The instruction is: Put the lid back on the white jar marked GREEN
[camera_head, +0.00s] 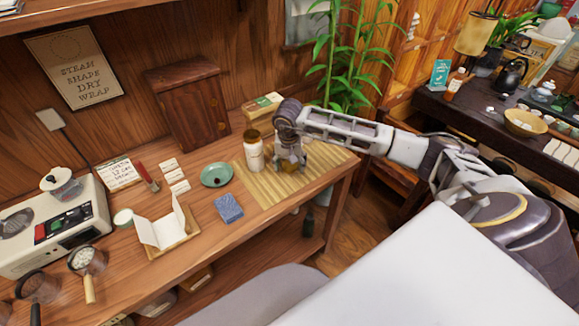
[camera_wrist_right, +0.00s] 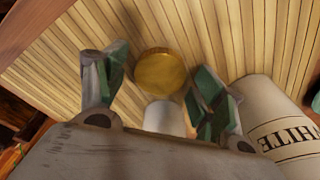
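A round gold-brown lid (camera_wrist_right: 160,72) lies on the slatted mat in the right wrist view, between and a little beyond my right fingertips, with gaps on both sides. My right gripper (camera_wrist_right: 155,85) is open and empty, pointing down. In the head view my right gripper (camera_head: 290,162) is low over the mat, right of a white jar (camera_head: 254,155) with a brown lid. In the wrist view a white jar (camera_wrist_right: 275,110) beside the fingers reads WHITE. I can read GREEN on nothing. My left gripper is out of view.
The bamboo mat (camera_head: 262,193) covers the table's right end. A green dish (camera_head: 216,174), a blue box (camera_head: 229,208) and an open white wrapper (camera_head: 160,230) are to its left. A wooden cabinet (camera_head: 188,103) and plant (camera_head: 350,60) stand behind.

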